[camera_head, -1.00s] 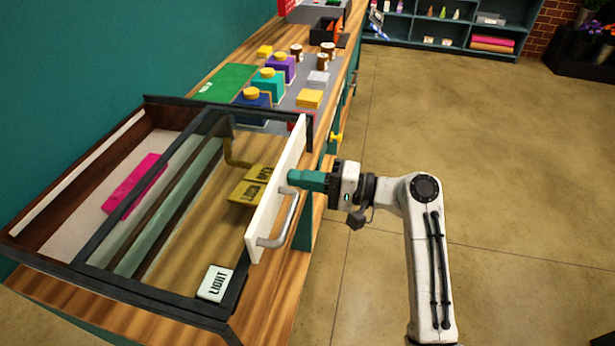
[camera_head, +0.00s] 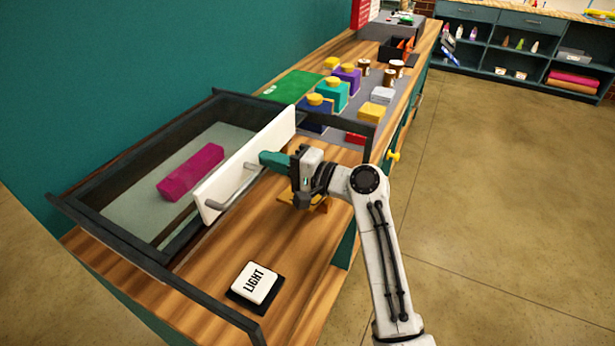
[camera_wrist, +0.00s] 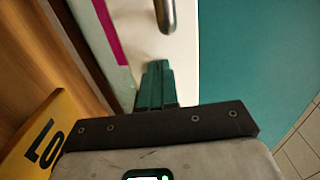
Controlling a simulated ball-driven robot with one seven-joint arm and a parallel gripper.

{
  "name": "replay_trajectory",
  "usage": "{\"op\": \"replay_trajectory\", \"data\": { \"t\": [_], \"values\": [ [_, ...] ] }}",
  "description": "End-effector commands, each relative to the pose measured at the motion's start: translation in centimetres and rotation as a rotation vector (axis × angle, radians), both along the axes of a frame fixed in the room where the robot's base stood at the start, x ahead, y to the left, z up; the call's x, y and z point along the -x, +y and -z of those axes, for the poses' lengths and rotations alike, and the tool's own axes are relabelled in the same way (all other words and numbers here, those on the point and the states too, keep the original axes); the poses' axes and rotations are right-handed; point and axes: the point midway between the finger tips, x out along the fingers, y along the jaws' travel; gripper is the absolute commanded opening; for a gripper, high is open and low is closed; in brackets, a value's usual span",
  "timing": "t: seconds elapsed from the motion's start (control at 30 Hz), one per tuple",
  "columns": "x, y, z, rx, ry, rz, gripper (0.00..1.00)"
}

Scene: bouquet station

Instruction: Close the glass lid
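The glass lid (camera_head: 135,215) has a white front panel (camera_head: 275,137) with a grey bar handle (camera_head: 233,188). Its pane lies over the left part of the dark-framed case, and a magenta block (camera_head: 190,172) shows through it. My gripper (camera_head: 270,159) has its teal fingers shut together and empty. The fingertips rest against, or very close to, the right face of the panel, beyond the handle. In the wrist view the shut fingers (camera_wrist: 155,85) meet the white panel (camera_wrist: 185,65) beside the handle (camera_wrist: 165,12).
A yellow lock sign (camera_wrist: 45,135) shows beside my gripper in the wrist view. Colored boxes and jars (camera_head: 335,93) stand on the counter's far part. The floor at right is clear.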

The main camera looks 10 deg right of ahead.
Motion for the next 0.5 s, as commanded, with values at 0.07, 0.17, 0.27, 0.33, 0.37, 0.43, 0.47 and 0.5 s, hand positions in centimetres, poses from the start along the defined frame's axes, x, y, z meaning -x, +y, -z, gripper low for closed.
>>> {"op": "replay_trajectory", "data": {
  "t": [0.07, 0.17, 0.27, 0.33, 0.37, 0.43, 0.47, 0.5],
  "values": [
    [-1.0, 1.5, 0.3, -0.001, -0.001, -0.003, 0.0],
    [-1.9, 2.7, 0.2, 0.0, 0.0, -0.002, 0.0],
    [-2.6, 3.6, 0.1, -0.001, 0.001, -0.002, 0.0],
    [-2.8, 4.0, 0.1, -0.001, 0.001, -0.001, 0.0],
    [-2.9, 4.1, 0.1, -0.001, 0.001, -0.001, 0.0],
    [-3.1, 4.2, 0.1, -0.001, 0.001, 0.0, 0.0],
    [-3.1, 4.3, 0.0, -0.001, 0.001, 0.0, 0.0],
    [-3.1, 4.3, 0.0, -0.001, 0.0, 0.001, 0.0]
  ]
}}
